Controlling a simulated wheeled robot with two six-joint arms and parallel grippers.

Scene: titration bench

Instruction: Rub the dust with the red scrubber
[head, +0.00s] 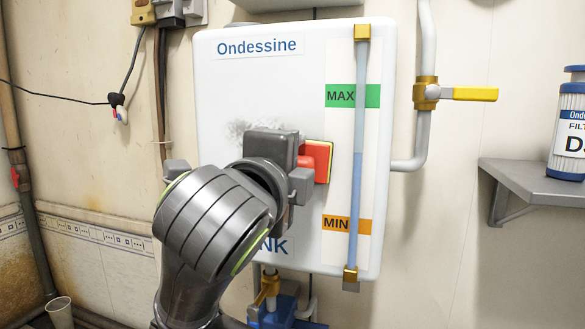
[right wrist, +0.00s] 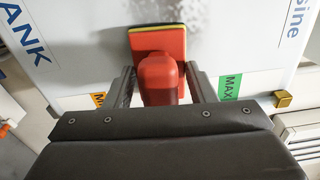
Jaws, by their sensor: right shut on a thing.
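The red scrubber (right wrist: 158,43) has a block head with a yellow and dark pad edge and a rounded red handle. My right gripper (right wrist: 161,88) is shut on that handle. The pad edge is at the front face of the white tank (right wrist: 85,45), but whether it touches is hard to tell. The grey dust (right wrist: 198,14) is a smudge on the tank, just beyond the scrubber. In the head view the dust (head: 238,128) shows above my right gripper (head: 299,168), which partly hides it. The red scrubber (head: 318,158) sticks out at the gripper's right. My left gripper is not in view.
A gauge tube (head: 357,130) with MAX and MIN labels runs down the tank's right side. A pipe with a yellow-handled valve (head: 470,94) is right of the tank. A shelf (head: 535,183) with a filter jar (head: 568,130) juts out at far right. A cup (head: 60,312) stands lower left.

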